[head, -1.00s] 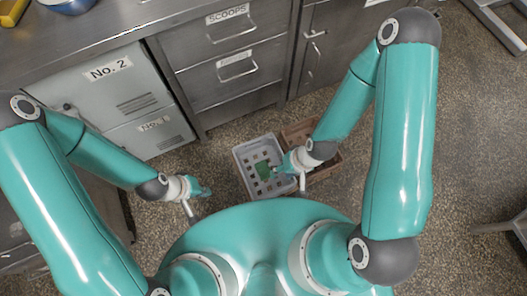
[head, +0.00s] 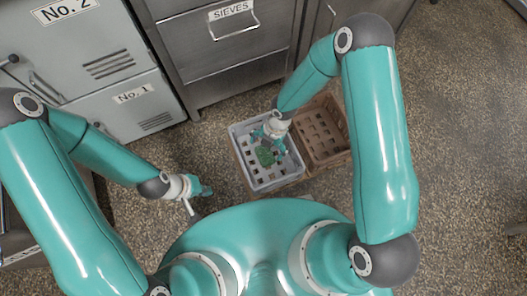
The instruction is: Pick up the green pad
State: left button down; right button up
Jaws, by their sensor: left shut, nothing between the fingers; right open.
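The green pad (head: 265,156) lies in the light grey crate (head: 236,133) on the floor. My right gripper (head: 269,146) is open above the pad and inside the crate's outline; its fingers cover part of the pad, and I cannot tell whether they touch it. My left gripper (head: 203,190) is shut and empty, to the left of the crate and apart from it.
A brown crate (head: 340,157) with a slotted bottom stands just right of the grey crate and looks empty. Steel drawers (head: 225,70) and the No. 1 locker door (head: 140,112) stand behind. Speckled floor (head: 450,130) is clear at right.

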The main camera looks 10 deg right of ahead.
jog(key=w+d+f+n+t+h+b, duration=0.1)
jog(key=w+f+n+h+b, duration=0.1)
jog(key=w+f+n+b, duration=0.6)
jog(key=n+b, duration=0.3)
send_near(266, 151)
jog(key=f, duration=0.1)
jog(key=s+f, duration=0.1)
jog(key=f, duration=0.1)
jog(key=a+f, duration=0.1)
jog(key=f, duration=0.1)
jog(key=shift+s+f, duration=0.1)
jog(key=shift+s, duration=0.3)
notch_tip(266, 151, down, 5)
jog(key=b, duration=0.2)
jog(key=shift+f+b, duration=0.15)
jog(key=shift+b, duration=0.25)
pick_arm(q)
notch_tip(266, 151, down, 16)
jog(key=shift+f, duration=0.15)
pick_arm(e)
jog(key=shift+c, duration=0.3)
jog(key=c, duration=0.8)
jog(key=shift+r, duration=0.25)
